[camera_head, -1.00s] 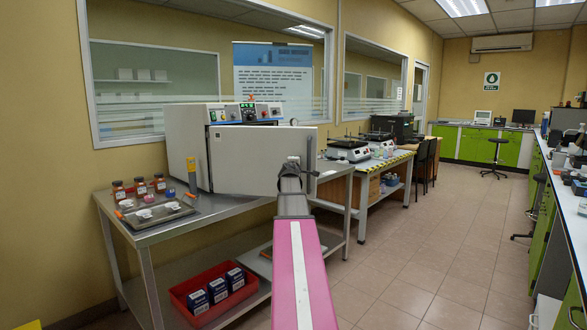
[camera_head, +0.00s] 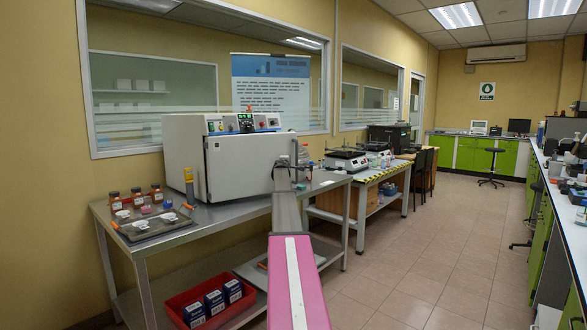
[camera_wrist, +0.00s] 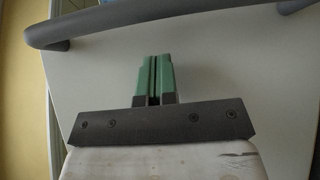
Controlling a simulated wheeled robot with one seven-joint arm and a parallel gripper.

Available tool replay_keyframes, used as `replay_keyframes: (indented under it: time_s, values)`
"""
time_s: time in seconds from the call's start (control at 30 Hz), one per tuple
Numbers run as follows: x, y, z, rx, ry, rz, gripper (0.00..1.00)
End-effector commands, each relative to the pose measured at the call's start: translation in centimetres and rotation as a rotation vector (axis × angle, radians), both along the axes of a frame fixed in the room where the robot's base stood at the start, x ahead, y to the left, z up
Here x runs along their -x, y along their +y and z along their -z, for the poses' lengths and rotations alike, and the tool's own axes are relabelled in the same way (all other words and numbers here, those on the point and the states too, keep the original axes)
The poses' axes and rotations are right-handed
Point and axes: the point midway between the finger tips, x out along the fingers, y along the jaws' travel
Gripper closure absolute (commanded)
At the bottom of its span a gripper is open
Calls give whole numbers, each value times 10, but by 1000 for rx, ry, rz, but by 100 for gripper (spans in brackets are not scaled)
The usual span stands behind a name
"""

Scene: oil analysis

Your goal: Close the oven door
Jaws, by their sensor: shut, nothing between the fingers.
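The oven (camera_head: 186,150) is a white box on a steel table, with a control panel on top. Its flat white door (camera_head: 238,170) lies close against the front of the body. I cannot tell whether a narrow gap is left at its edge. My gripper (camera_head: 284,165) is in front of the door's right part, and its fingertips are hard to make out there. In the wrist view the green fingers (camera_wrist: 155,78) are together and empty, pointing at the white door panel (camera_wrist: 235,75). The grey bar handle (camera_wrist: 150,14) runs across the top, beyond the fingertips.
The steel table (camera_head: 225,212) carries a tray (camera_head: 150,228) and small brown bottles (camera_head: 137,197) left of the oven. A red bin (camera_head: 180,300) with boxes is on the lower shelf. Hotplate devices (camera_head: 345,159) stand to the right. The floor (camera_head: 420,250) on the right is clear.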

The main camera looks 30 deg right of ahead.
Motion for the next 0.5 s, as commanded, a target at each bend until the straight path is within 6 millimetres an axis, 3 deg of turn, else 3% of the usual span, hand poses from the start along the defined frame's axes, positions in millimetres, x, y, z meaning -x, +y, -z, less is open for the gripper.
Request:
replay_keyframes:
  time_s: [0.03,0.2,0.5]
  values:
    - [-26,-5,0,-1,0,0,100]
    - [-76,-1,0,-1,0,-1,100]
    - [-126,9,0,-1,0,-1,100]
